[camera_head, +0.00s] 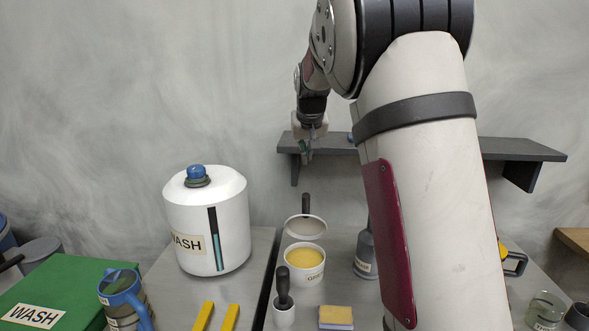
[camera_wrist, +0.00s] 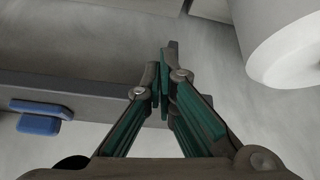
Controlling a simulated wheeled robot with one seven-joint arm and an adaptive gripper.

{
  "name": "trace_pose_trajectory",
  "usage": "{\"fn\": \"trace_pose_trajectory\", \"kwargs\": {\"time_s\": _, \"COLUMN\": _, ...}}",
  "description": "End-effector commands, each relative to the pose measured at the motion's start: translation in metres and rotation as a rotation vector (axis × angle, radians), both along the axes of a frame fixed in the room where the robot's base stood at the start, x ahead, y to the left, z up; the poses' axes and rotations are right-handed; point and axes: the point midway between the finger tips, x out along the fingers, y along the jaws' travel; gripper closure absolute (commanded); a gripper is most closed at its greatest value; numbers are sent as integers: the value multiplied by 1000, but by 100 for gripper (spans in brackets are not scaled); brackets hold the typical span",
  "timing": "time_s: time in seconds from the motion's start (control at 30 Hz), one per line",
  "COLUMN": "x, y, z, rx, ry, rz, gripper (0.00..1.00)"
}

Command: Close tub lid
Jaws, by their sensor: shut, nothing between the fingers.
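A white tub (camera_head: 303,272) with yellow contents and a partly readable label stands on the bench in the head view. Its pale round lid (camera_head: 306,228) is open, tilted up behind the tub's rim, with a dark handle (camera_head: 306,203) sticking up. My gripper (camera_head: 307,155) is above and behind the tub, in front of the wall shelf, apart from the lid. In the wrist view my gripper (camera_wrist: 165,75) has its fingers together with nothing between them. The tub and lid cannot be made out in the wrist view.
A white WASH tank (camera_head: 225,235) stands left of the tub. The wall shelf (camera_head: 330,147) is close to my gripper.

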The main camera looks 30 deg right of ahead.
Motion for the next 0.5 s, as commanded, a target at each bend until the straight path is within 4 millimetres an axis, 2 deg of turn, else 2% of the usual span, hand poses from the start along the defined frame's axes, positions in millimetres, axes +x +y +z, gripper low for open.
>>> {"fn": "trace_pose_trajectory", "kwargs": {"time_s": 0.17, "x": 10, "y": -6, "z": -21, "rx": 1, "ry": 5, "rz": -1, "gripper": 100}}
{"fn": "trace_pose_trajectory", "kwargs": {"time_s": 0.5, "x": 41, "y": -22, "z": -77, "rx": 2, "ry": 5, "rz": 0, "gripper": 100}}
